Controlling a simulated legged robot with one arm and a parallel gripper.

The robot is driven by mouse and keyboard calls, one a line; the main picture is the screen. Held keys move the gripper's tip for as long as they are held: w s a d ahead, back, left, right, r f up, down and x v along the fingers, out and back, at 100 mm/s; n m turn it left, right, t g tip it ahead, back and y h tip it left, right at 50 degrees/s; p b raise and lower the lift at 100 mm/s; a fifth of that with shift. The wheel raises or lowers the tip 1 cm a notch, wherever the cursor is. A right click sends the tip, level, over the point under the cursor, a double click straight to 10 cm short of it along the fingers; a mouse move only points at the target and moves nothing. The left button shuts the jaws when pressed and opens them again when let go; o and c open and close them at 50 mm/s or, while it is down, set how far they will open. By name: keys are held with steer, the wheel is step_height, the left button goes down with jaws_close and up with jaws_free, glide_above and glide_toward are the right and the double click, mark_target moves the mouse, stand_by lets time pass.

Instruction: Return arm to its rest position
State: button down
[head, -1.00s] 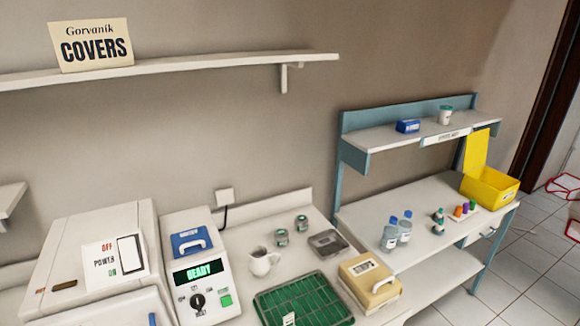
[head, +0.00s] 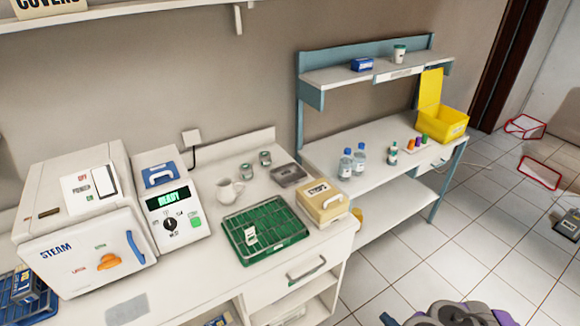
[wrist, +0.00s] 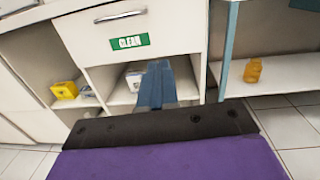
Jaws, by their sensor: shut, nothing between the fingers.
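My gripper (wrist: 156,82) shows in the wrist view as blue fingers, shut with nothing between them. It points toward the white cabinet (wrist: 72,36), with a drawer labelled CLEAN (wrist: 128,42) and open shelf space behind it. A purple and black part of my own body fills the bottom of the wrist view, close below the gripper. In the head view, grey and purple parts of mine show at the bottom right edge.
The counter holds a steam unit (head: 75,250), a green tray (head: 265,238) and a beige box (head: 322,203). A blue-framed bench (head: 330,150) stands right, with bottles and a yellow bin (head: 440,122). Tiled floor (head: 400,255) is open in front. An amber bottle (wrist: 253,70) stands low.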

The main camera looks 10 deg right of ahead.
steer(key=w+a+r+n+g+y, duration=0.35)
steer(key=w+a+r+n, duration=0.2)
steer(key=r, duration=0.25)
steer(key=w+a+r+n+g+y, duration=0.2)
steer(key=w+a+r+n+y, duration=0.3)
steer(key=r, duration=0.3)
steer(key=s+a+r+n+g+y, duration=0.2)
steer(key=s+a+r+n+g, duration=0.1)
steer(key=a+r+n+g, duration=0.9)
steer(key=s+a+r+n+g+h, duration=0.25)
steer(key=s+a+r+h, duration=0.2)
steer(key=s, duration=0.25)
steer(key=s+a+r+n+g+h, duration=0.2)
steer(key=s+a+r+n+h, duration=0.15)
steer(key=s+a, duration=0.3)
steer(key=s+d+r+n+t+h, duration=0.2)
steer(key=s+d+t+h, duration=0.1)
steer(key=s+d+h, duration=0.5)
steer(key=shift+s+d+h, duration=0.35)
steer(key=shift+s+h, duration=0.6)
steer(key=shift+s, duration=0.9)
